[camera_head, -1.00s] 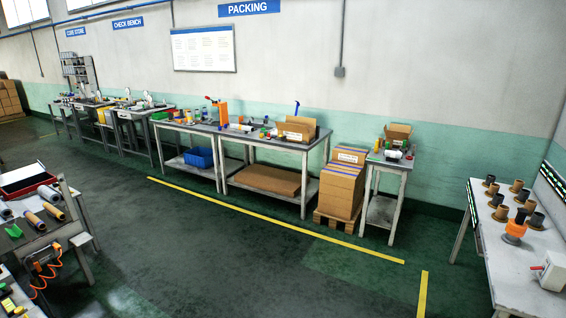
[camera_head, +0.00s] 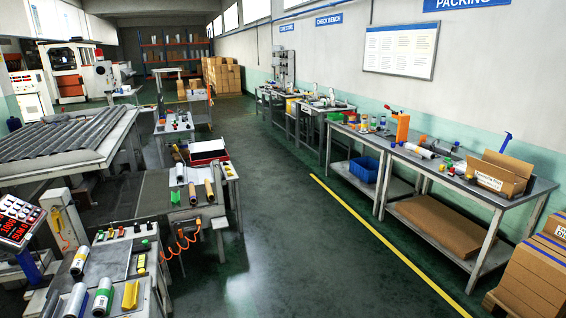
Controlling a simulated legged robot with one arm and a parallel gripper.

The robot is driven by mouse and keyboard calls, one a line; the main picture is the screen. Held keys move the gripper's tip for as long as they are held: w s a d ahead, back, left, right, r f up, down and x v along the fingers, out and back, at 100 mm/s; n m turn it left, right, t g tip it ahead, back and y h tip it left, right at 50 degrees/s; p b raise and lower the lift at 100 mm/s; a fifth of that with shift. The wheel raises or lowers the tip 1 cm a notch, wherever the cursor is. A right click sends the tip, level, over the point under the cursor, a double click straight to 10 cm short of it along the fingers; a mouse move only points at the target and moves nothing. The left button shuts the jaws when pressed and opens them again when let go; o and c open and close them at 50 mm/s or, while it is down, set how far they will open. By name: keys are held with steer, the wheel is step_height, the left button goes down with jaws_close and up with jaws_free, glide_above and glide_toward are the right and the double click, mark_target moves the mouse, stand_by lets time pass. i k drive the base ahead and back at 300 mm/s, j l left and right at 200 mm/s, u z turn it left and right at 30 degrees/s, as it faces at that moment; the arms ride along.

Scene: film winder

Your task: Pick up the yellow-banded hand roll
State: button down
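My gripper is not in view. Several rolls lie on benches, and I cannot tell for sure which is the yellow-banded hand roll. On the near left bench (camera_head: 130,262) lie a roll with a yellowish band (camera_head: 80,261), a white roll with a green band (camera_head: 103,297) and a grey roll (camera_head: 75,301). On the bench behind it lie a pale roll (camera_head: 180,173), a bluish-ended roll (camera_head: 192,193) and a yellow-brown roll (camera_head: 209,190). A white roll (camera_head: 419,150) lies on the packing bench at right. Any bands there are too small to read.
A yellow floor line (camera_head: 380,240) runs along the packing bench (camera_head: 400,149). The green floor (camera_head: 275,225) between the benches is clear. Stacked cartons (camera_head: 545,275) stand at the lower right. An orange coiled hose (camera_head: 180,245) hangs beside the near left benches.

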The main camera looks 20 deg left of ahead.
mark_target(79, 261)
steer(key=i+j+u, duration=0.15)
steer(key=i+u, duration=0.25)
steer(key=i+j+u, duration=0.1)
steer(key=i+u, duration=0.15)
steer(key=u, duration=0.15)
steer(key=i+u, duration=0.4)
steer(key=i+l+u, duration=0.2)
steer(key=u, duration=0.2)
steer(key=i+l+u, duration=0.25)
steer(key=i+u, duration=0.15)
steer(key=i+l+u, duration=0.2)
steer(key=i+u, duration=0.25)
steer(key=i+l+u, duration=0.25)
steer(key=u, duration=0.15)
steer(key=i+l+u, duration=0.25)
steer(key=l+u, duration=0.2)
